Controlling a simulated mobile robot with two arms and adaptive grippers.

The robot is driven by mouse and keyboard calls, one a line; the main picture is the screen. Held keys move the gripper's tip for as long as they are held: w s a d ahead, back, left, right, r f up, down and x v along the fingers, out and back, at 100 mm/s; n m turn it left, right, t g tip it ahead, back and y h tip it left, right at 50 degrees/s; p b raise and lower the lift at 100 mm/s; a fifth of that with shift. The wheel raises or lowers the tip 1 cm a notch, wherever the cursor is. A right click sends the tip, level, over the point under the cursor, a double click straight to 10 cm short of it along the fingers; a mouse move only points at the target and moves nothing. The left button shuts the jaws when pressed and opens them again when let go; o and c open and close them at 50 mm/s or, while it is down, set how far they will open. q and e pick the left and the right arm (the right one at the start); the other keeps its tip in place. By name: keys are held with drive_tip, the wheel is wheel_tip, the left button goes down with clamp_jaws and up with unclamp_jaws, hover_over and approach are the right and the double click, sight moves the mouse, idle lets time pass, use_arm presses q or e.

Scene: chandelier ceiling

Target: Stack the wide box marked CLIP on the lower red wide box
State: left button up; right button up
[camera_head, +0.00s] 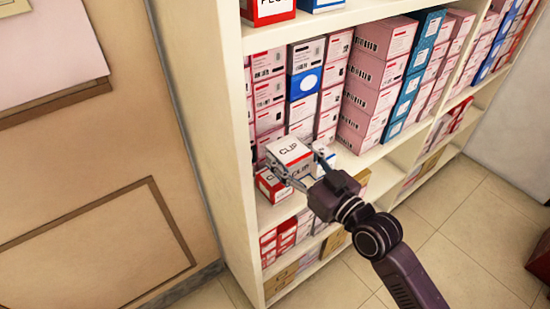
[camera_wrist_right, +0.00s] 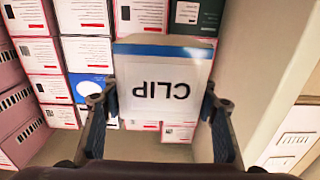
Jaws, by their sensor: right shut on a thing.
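The white CLIP box (camera_head: 288,149) is between the fingers of my right gripper (camera_head: 300,166), which is shut on it. In the wrist view the CLIP box (camera_wrist_right: 165,85) has a blue band along its far edge, and the fingers of my right gripper (camera_wrist_right: 158,108) lie along its two sides. A red and white box (camera_head: 268,187), seemingly the lower red wide box, stands on the shelf below and slightly left of it. The CLIP box and gripper partly hide it; I cannot tell whether the two boxes touch. My left gripper is not in view.
The cream shelf unit (camera_head: 238,150) has a side panel close on the left. Tall stacks of pink boxes (camera_head: 377,70) and a blue stack (camera_head: 415,75) fill the shelf behind and to the right.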

sight(274, 143)
drive_tip(key=x, duration=0.5)
drive_tip(key=shift+w+a+f, duration=0.1)
drive_tip(key=shift+w+a, duration=0.15)
drive_tip(key=shift+s+f, duration=0.1)
drive_tip(key=shift+f, duration=0.8)
drive_tip(key=shift+d+f, duration=0.15)
drive_tip(key=shift+f, duration=0.45)
wheel_tip(274, 143, down, 3)
drive_tip(key=shift+f, duration=0.4)
drive_tip(key=shift+f, duration=0.1)
drive_tip(key=o, duration=1.2)
